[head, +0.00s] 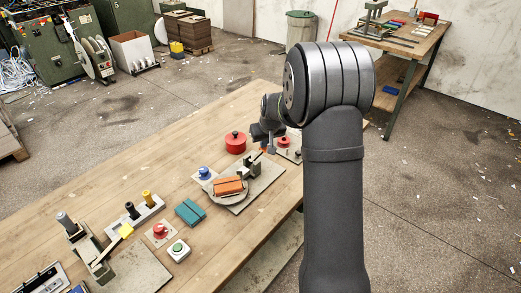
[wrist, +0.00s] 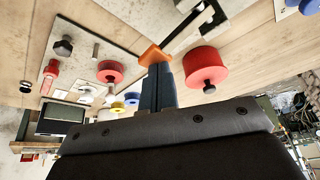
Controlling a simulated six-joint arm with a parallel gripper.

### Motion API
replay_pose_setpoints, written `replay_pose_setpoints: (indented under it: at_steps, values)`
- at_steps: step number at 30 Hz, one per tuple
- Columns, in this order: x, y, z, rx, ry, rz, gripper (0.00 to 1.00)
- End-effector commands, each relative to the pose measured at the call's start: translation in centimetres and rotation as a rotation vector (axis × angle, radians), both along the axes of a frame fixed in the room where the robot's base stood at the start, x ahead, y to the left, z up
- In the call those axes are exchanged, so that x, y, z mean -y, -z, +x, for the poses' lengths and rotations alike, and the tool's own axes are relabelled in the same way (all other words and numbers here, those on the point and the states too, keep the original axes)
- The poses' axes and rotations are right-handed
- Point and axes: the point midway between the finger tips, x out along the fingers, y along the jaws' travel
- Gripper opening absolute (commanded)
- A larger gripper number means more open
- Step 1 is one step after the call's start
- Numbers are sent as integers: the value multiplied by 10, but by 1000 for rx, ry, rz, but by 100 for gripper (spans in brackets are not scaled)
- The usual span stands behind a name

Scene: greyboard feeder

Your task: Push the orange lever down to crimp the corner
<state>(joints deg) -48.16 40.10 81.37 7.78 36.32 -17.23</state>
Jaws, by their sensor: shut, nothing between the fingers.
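The orange lever grip (wrist: 154,55) sits at the end of a dark bar (wrist: 188,32) that runs up and right to a metal fixture in the wrist view. My gripper (wrist: 158,70) is shut and empty, its fingertips right at the orange grip. They overlap it in the picture; I cannot tell whether they touch. In the head view my gripper (head: 267,146) is above the far end of the bench, beside the grey crimping fixture (head: 254,166) on its base plate (head: 265,182). The lever is mostly hidden there by my arm, and the corner being crimped is not clearly visible.
A red round knobbed part (head: 235,142) stands left of my gripper, also close in the wrist view (wrist: 205,66). Another red knob (head: 284,141) is behind. An orange block (head: 229,185) lies on a round plate. A teal block (head: 190,212) and buttons are nearer. Bare wood (head: 225,245) lies in front.

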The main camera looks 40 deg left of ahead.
Motion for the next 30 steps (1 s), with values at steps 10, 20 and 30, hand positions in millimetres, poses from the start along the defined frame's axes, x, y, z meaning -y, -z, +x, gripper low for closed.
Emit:
replay_pose_setpoints:
  at_steps: [10, 20, 30]
  values:
    - [0, -36, 0, 1, 0, 0, 0]
    - [0, -68, 0, 1, 1, 2, 0]
    - [0, -76, 0, 0, 0, 0, 0]
